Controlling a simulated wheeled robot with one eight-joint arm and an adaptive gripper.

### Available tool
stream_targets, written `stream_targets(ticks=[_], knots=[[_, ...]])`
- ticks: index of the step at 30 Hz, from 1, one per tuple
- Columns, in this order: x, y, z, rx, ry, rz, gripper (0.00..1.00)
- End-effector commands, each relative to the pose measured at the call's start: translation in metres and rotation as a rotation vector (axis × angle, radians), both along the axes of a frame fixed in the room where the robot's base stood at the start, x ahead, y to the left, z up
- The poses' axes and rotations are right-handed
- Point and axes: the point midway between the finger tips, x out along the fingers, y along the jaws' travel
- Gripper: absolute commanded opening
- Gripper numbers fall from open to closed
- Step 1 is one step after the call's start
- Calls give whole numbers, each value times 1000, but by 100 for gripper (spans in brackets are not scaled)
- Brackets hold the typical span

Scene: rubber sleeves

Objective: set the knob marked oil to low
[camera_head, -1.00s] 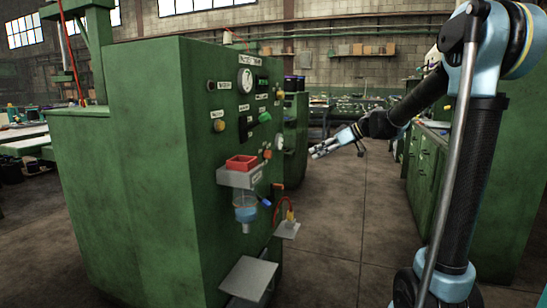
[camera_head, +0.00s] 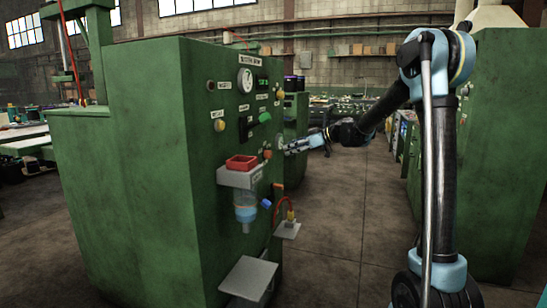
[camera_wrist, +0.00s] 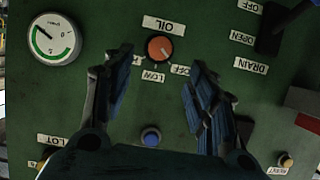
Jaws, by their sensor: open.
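The oil knob (camera_wrist: 160,48) is a round orange dial under the upside-down OIL label (camera_wrist: 164,24) in the wrist view. The LOW (camera_wrist: 153,76) and OFF (camera_wrist: 180,70) labels lie beside it; another label is partly hidden by the left finger. I cannot tell clearly which label the knob points to. My gripper (camera_wrist: 157,66) is open, with its fingers on either side of the knob's area and nothing between them. In the head view my gripper (camera_head: 296,147) is close to the green panel, near the orange knob (camera_head: 267,154). Contact cannot be told.
In the wrist view, a gauge (camera_wrist: 56,38) is at left, a blue button (camera_wrist: 151,138) below, and a dark DRAIN handle (camera_wrist: 272,35) at upper right. The floor at right is clear.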

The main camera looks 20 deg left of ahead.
Motion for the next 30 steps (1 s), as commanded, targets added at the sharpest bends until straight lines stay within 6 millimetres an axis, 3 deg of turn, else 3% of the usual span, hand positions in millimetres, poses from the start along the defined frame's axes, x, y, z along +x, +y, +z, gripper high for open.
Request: stream_targets(ticks=[9, 15, 21, 30], knots=[[4, 53, -22, -1, 0, 2, 52], [6, 78, -32, 0, -1, 1, 52], [7, 90, -38, 0, 0, 0, 52], [7, 92, -38, -1, 0, 0, 52]])
